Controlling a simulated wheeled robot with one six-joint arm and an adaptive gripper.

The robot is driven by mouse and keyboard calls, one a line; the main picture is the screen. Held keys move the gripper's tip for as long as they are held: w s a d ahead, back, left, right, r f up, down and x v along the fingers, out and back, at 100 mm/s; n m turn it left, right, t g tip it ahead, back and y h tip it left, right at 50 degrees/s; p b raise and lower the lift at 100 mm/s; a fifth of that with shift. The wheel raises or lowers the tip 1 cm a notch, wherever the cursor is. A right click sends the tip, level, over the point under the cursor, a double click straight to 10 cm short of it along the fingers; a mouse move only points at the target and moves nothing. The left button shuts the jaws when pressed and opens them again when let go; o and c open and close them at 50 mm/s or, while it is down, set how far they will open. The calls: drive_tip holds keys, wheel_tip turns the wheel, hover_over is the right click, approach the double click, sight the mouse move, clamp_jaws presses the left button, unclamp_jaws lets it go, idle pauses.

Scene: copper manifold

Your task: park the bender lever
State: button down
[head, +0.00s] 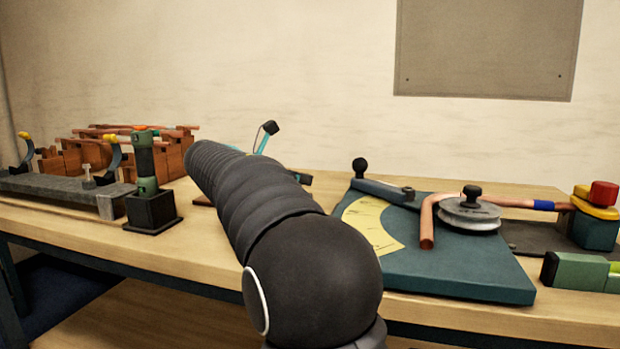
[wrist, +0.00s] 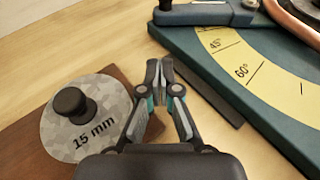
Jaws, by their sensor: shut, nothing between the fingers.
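The pipe bender has a teal base plate (head: 460,270) with a yellow angle scale (head: 368,228). Its blue-grey lever (head: 383,191) lies across the plate's far left corner, with a black ball knob (head: 360,168) upright at its left end. A copper tube (head: 427,225) bends around the grey former wheel (head: 470,215). In the wrist view the lever (wrist: 208,14) crosses the top, near the 45° mark. My gripper (wrist: 159,70) is shut and empty, left of the plate's edge and apart from the lever. My arm mostly hides the gripper in the head view.
A grey disc marked 15 mm (wrist: 92,118) with a black knob sits on a brown board left of my gripper. A green-handled tool (head: 146,165) stands in a black block at left. Wooden racks of copper tubes (head: 85,157) stand behind. Green blocks (head: 578,272) lie at right.

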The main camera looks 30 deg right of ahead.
sight(351, 182)
drive_tip(key=x, duration=1.1)
drive_tip(key=shift+s+d+r, duration=0.15)
drive_tip(key=shift+d+r, duration=0.15)
drive_tip(key=shift+d, duration=0.65)
